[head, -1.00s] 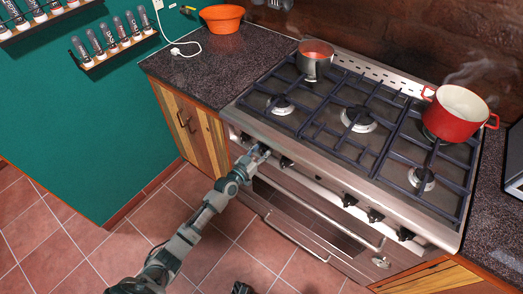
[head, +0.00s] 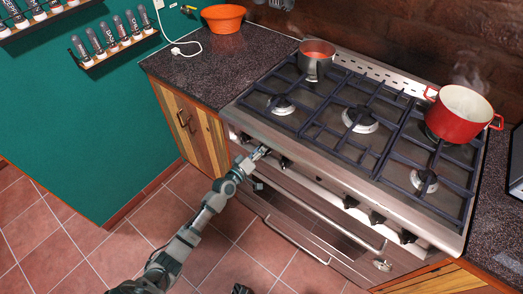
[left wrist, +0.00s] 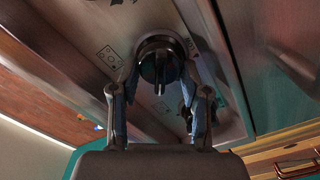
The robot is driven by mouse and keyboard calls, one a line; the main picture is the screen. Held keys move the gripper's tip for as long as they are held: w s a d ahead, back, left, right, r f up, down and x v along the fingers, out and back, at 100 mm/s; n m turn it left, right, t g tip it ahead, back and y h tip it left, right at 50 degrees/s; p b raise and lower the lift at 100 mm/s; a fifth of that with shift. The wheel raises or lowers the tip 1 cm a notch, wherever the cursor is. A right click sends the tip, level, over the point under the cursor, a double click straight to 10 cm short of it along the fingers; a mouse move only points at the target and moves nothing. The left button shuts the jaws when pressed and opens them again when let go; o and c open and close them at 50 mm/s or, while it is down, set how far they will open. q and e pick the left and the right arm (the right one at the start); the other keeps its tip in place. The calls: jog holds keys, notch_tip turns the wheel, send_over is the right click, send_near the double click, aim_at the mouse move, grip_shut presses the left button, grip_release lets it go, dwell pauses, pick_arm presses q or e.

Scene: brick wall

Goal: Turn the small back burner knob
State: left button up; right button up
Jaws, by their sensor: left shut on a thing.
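The stove (head: 300,150) has a row of black knobs along its front panel. My left gripper (head: 262,152) is at the left part of this panel, near a black knob (head: 285,162) just to its right. In the left wrist view, a round black knob (left wrist: 160,62) with a raised grip bar lies between the fingertips of my left gripper (left wrist: 160,82), which is shut on it. The panel beside it has small burner-diagram markings. In the head view the gripper largely hides the held knob. My right gripper is not in view.
A small steel pot (head: 316,62) stands on the back left burner and a steaming red pot (head: 457,115) at the back right. Oven handle bars (head: 318,212) run below the knobs. An orange bowl (head: 222,18) sits on the left counter. The tiled floor (head: 90,235) is clear.

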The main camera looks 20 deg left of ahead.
pick_arm(q)
jog(key=n, duration=0.3)
jog(key=shift+w+a+n, duration=0.1)
jog(key=shift+a+n, duration=0.15)
jog(key=shift+n, duration=0.05)
jog(key=shift+f+n, duration=0.15)
jog(key=shift+n, duration=0.95)
jog(key=shift+f+n, duration=0.1)
jog(key=shift+n, duration=0.5)
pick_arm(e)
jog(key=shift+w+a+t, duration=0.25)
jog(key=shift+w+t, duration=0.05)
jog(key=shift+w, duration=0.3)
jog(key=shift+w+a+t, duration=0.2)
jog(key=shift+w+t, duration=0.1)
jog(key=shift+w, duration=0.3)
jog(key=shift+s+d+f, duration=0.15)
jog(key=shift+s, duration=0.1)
pick_arm(q)
jog(key=o, duration=1)
jog(key=shift+c, duration=0.2)
jog(key=shift+o, duration=0.9)
jog(key=shift+f, duration=0.15)
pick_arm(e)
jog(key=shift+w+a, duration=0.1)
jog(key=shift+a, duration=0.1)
